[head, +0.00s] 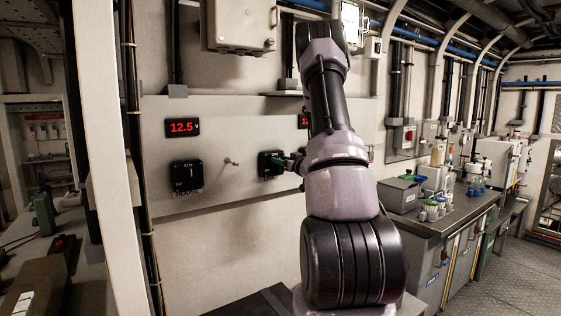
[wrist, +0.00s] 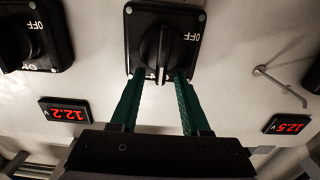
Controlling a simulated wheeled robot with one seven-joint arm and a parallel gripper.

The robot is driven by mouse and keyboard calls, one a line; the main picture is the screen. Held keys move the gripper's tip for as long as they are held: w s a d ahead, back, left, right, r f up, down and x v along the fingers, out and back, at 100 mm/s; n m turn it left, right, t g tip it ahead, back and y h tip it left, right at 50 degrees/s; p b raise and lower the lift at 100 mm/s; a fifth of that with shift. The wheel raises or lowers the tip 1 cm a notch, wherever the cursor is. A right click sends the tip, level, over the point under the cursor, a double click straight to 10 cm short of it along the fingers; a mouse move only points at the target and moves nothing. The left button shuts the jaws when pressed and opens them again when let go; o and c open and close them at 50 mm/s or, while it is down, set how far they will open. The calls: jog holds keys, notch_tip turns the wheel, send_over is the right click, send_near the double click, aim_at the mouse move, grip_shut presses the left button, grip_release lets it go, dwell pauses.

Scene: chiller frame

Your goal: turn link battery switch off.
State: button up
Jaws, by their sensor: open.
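In the head view my gripper (head: 288,161) is at the switch's face.
Another switch, marked HOUSE (head: 187,175), is to the left under a red 12.5 display (head: 182,127). A metal peg (head: 231,161) sticks out between the two switches. A third switch (wrist: 38,30) and a 12.2 display (wrist: 68,110) show in the wrist view. A counter (head: 440,215) stands right.

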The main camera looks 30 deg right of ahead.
jog(key=shift+w, duration=0.2)
jog(key=shift+c, duration=0.3)
grip_shut()
